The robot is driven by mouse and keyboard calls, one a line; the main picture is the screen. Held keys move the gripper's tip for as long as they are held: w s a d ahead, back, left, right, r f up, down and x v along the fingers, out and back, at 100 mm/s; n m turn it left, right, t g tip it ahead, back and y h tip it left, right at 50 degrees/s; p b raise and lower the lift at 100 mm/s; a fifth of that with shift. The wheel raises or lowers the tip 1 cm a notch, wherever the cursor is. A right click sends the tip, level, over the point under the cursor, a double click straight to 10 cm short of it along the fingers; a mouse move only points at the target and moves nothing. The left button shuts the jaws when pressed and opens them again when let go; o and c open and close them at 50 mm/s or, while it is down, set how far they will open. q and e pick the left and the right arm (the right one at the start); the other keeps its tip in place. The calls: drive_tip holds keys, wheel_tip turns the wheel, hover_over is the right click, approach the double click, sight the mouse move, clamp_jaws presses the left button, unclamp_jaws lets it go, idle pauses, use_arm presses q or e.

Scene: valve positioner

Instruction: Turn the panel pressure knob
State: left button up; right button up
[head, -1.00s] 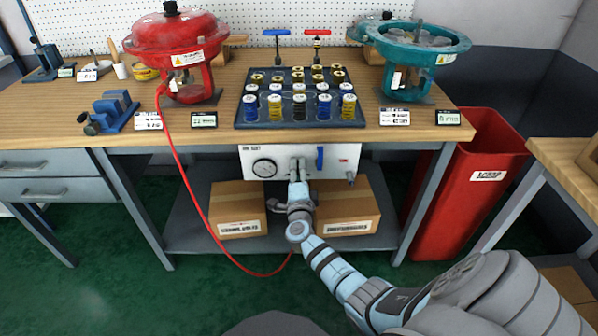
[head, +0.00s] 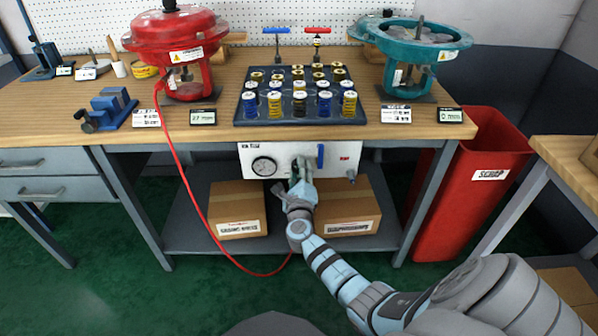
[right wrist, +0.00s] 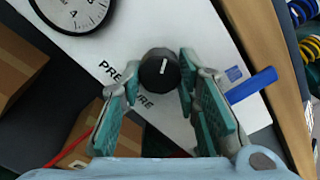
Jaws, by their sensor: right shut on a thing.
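The pressure knob (right wrist: 158,70) is round and black with a white pointer line, and sits on the white panel (head: 342,163) beside the printed word PRESSURE. In the right wrist view its pointer line is near upright, tilted slightly right. My right gripper (head: 302,163) is at the panel front, shut on the knob, with one teal-padded finger on each side of it (right wrist: 160,78). In the head view the gripper mostly hides the knob. My left gripper is not in view.
A pressure gauge (head: 263,166) is left of the knob and a blue lever (head: 320,156) close on its right. The panel hangs under the bench top (head: 205,134). Cardboard boxes (head: 238,209) stand on the shelf below. A red hose (head: 187,190) loops down at left.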

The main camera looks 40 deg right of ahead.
drive_tip(key=shift+f+m, duration=0.1)
drive_tip(key=shift+m, duration=0.3)
drive_tip(key=o, duration=1.2)
drive_tip(key=shift+c, duration=0.2)
drive_tip(key=v, duration=1.2)
drive_tip(key=shift+a, duration=0.15)
